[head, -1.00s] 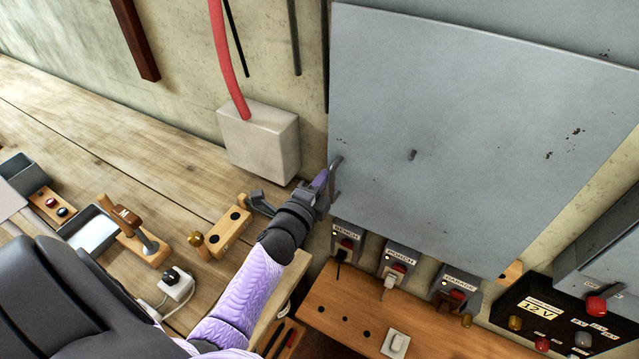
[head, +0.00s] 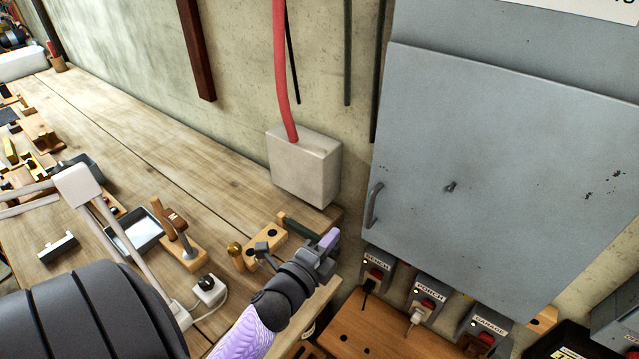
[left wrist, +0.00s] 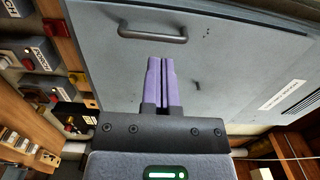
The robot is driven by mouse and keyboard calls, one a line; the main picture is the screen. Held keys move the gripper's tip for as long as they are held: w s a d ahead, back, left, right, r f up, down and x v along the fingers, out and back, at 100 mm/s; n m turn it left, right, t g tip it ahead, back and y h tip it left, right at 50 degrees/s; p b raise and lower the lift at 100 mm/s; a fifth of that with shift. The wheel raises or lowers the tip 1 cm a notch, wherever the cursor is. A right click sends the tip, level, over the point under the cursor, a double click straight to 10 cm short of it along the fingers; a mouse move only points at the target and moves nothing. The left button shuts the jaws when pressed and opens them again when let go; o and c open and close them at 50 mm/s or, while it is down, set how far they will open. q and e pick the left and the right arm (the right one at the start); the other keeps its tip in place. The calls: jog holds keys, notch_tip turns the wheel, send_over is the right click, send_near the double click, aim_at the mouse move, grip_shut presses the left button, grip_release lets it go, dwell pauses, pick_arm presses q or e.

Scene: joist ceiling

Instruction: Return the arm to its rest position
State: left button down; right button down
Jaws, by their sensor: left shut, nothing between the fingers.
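My left arm comes in from the bottom of the head view, with a purple sleeve-like forearm link. My left gripper (head: 327,243) is over the right end of the wooden bench, left of and below the grey cabinet door (head: 500,170). It is apart from the door's handle (head: 373,205). In the left wrist view its two purple fingers (left wrist: 161,82) are shut together with nothing between them. The door handle (left wrist: 152,33) shows beyond the fingertips there. The door looks closed. My right gripper is in neither view.
The bench (head: 130,120) holds a wooden block with holes (head: 262,248), a tray (head: 135,232), a white plug (head: 209,290) and a pale jointed stand (head: 80,185). A grey box with a red conduit (head: 303,165) is on the wall. Labelled switches (head: 425,297) sit below the cabinet.

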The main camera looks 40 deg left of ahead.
pick_arm(q)
jog(key=s+d+f+n+g+h, duration=0.2)
jog(key=s+d+f+n+g, duration=0.1)
jog(key=s+d+n+g, duration=1.1)
jog(key=s+a+f+g+b, duration=0.1)
jog(key=s+f+b, duration=0.15)
jog(key=f, duration=0.65)
jog(key=s+f+b, duration=0.1)
jog(key=f+b, duration=0.3)
jog(key=f, duration=0.6)
jog(key=s+a+f+g+b, duration=0.1)
jog(key=f+b, duration=0.3)
jog(key=f, duration=0.5)
jog(key=s+a+f+b, duration=0.1)
jog(key=s+f+b, duration=0.3)
jog(key=s+f, duration=0.3)
jog(key=s+a+f+g+b, duration=0.1)
jog(key=s+f+b, duration=0.4)
jog(key=f, duration=0.9)
jog(key=shift+s+a, duration=0.4)
jog(key=shift+s, duration=0.85)
